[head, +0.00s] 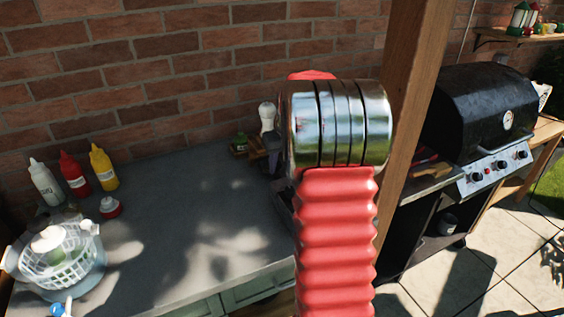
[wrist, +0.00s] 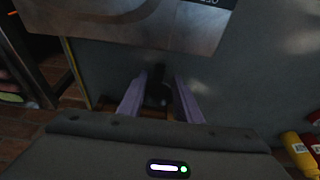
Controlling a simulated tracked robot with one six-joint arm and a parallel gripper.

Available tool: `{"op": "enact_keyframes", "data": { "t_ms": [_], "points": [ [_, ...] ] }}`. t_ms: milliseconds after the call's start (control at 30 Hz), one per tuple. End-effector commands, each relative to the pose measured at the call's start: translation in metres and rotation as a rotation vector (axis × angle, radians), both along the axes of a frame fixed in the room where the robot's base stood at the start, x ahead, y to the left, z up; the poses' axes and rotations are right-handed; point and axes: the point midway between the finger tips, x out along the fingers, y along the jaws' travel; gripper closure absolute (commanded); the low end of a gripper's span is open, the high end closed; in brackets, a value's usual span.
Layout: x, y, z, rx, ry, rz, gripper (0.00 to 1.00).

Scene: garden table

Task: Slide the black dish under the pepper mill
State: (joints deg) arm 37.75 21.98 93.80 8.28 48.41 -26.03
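My gripper (wrist: 158,95) shows in the wrist view with two pale purple fingers apart. A dark, narrow-topped object (wrist: 157,91) stands between or just beyond them; I cannot tell whether it is the pepper mill, nor whether the fingers touch it. In the head view my arm hides most of the gripper. A white, round-topped object (head: 267,116), possibly the pepper mill, stands near the wall just left of my arm. I cannot make out the black dish for certain in either view.
The grey counter (head: 190,215) is clear in the middle. A white bottle (head: 46,183), a red bottle (head: 73,173), a yellow bottle (head: 103,167) and a white basket (head: 62,262) stand left. A small green jar (head: 240,142) is near the wall. A wooden post (head: 418,110) and grill (head: 484,110) are right.

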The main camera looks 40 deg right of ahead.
Motion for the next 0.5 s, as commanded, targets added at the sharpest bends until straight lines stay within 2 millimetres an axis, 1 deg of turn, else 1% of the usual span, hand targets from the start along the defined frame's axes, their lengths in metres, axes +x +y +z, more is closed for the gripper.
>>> {"op": "enact_keyframes", "data": {
  "t_ms": [500],
  "points": [
    [0.008,-0.002,-0.029,0.001,0.002,0.001,0.69]
  ]
}}
